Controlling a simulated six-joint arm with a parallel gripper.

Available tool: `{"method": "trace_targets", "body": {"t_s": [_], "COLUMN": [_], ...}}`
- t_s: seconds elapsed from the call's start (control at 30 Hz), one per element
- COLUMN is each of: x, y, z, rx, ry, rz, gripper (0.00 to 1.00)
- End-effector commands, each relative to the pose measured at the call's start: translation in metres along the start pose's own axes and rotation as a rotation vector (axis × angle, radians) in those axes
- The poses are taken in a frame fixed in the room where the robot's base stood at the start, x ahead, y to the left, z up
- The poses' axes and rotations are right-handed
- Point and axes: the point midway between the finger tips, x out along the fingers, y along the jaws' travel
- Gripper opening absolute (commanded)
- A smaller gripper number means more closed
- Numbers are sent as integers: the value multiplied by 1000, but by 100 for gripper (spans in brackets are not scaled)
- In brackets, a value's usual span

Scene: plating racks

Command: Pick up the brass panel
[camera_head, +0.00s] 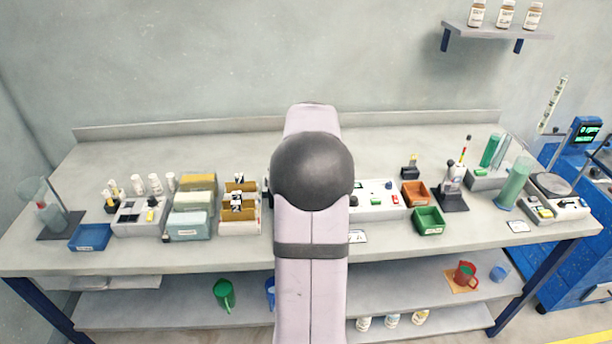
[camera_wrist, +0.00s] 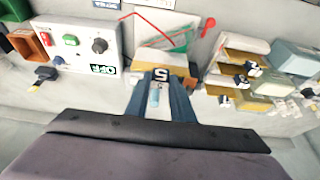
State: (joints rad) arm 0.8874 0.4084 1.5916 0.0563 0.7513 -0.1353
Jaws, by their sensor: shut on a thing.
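In the wrist view my gripper (camera_wrist: 160,90) is shut on a thin panel seen nearly edge-on, which I take for the brass panel. It bears a black tag with a white 5 (camera_wrist: 160,75). Little of its face shows, so its colour is hard to tell. A tan rack (camera_wrist: 149,54) lies just beyond the fingertips; I cannot tell whether the panel is clear of it. In the head view my arm hides my gripper and the held panel. A tan rack (camera_head: 238,227) holding panels with black-and-white tags stands left of my arm.
Right of my arm are a control box (camera_head: 372,213), an orange bin (camera_head: 416,192) and a green bin (camera_head: 430,220). To the left are a pale block (camera_head: 188,224) and a blue tray (camera_head: 89,237). The back of the bench is clear.

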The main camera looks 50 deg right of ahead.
Motion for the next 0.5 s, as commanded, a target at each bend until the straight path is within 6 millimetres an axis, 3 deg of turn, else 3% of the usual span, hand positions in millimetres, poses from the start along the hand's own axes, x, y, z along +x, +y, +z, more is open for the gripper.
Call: {"method": "trace_targets", "body": {"t_s": [0.5], "x": [-22], "y": [0], "z": [54], "rx": [1], "ry": [3], "rz": [0], "gripper": [0]}}
